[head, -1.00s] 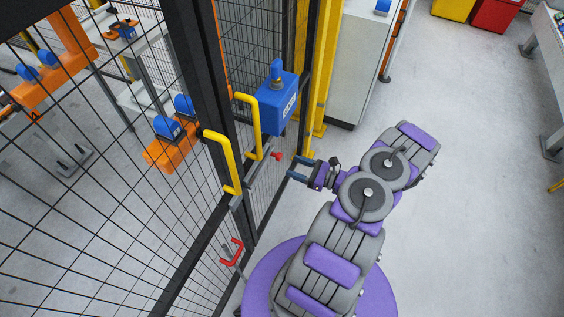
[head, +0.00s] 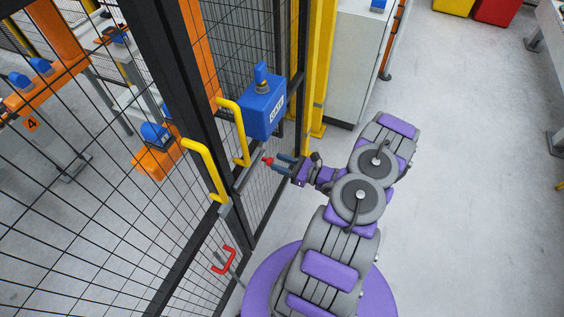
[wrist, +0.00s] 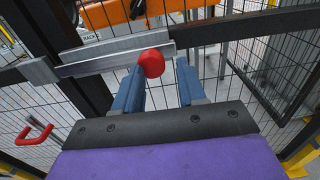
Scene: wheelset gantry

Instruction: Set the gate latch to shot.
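The gate latch is a grey sliding bar (wrist: 115,57) on the mesh gate, with a red knob (wrist: 152,62) sticking out towards me. In the head view the red knob (head: 267,161) sits below the blue box, beside the yellow handles. My gripper (head: 279,163) is open, its two blue fingers pointing at the knob. In the wrist view my gripper (wrist: 158,78) has the knob at its fingertips, nearer the left finger and overlapping its tip. A gap shows between the knob and the right finger. I cannot tell whether the left finger touches it.
Two yellow handles (head: 206,170) stand out from the gate and its post. A blue box (head: 264,106) is mounted above the latch. A red handle (head: 225,261) is lower on the mesh. A grey cabinet (head: 355,70) stands behind; the floor to the right is clear.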

